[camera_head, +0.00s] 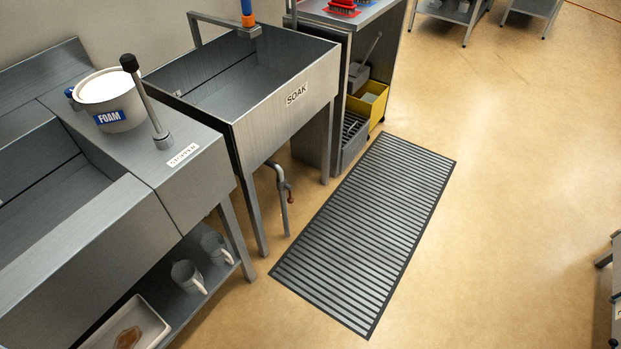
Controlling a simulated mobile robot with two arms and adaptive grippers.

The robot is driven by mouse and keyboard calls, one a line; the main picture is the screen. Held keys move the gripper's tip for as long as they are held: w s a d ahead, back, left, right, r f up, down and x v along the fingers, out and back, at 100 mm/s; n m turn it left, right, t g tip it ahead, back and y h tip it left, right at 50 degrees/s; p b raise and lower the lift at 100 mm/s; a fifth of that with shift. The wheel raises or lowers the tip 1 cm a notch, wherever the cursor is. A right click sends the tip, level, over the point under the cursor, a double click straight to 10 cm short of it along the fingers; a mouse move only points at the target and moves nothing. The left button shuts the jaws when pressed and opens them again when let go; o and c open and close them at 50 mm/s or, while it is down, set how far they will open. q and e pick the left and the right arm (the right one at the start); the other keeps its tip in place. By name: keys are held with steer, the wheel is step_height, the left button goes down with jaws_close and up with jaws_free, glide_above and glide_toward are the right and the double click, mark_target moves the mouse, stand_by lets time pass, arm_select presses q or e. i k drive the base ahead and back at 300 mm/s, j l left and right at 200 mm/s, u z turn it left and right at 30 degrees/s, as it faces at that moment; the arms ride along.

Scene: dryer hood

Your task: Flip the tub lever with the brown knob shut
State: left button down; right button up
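The tub marked SOAK (240,103) is a grey metal basin left of the picture's middle. Neither of my grippers is in view.
A slatted mat (365,228) lies on the floor right of the tub. A sink counter with a black-knobbed STOPPER lever (148,98) and a FOAM pot (108,98) stands at left. A yellow bin (370,100) stands beyond. Open floor (510,180) lies at right.

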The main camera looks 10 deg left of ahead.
mark_target(290, 200)
steer(key=i+l, duration=0.2)
steer(key=i, duration=0.3)
steer(key=i+l+z, duration=0.1)
steer(key=i, duration=0.45)
